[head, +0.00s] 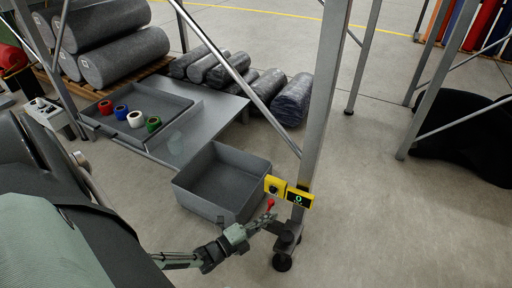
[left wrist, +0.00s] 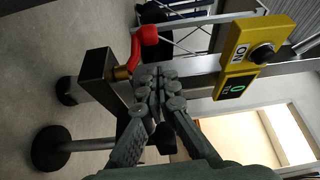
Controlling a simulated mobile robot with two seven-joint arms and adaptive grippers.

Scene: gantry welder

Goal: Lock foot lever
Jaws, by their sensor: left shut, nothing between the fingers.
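The foot lever is a red-knobbed lever (head: 270,203) on a bracket low on the gantry leg. In the left wrist view the red lever (left wrist: 144,38) rises from a brass pivot on a dark square block (left wrist: 97,75). My left gripper (head: 256,224) is beside it in the head view. In the left wrist view its fingertips (left wrist: 160,80) are closed together, empty, just beside the lever's base; I cannot tell if they touch it. The leg's round foot (head: 283,262) is on the floor. My right gripper is not in view.
A yellow box with a black knob (head: 274,186) and a yellow display reading 0 (head: 299,198) are on the leg (head: 322,110), close to my gripper. A grey bin (head: 190,191) stands behind it. A tray (head: 170,132) holds several coloured rolls.

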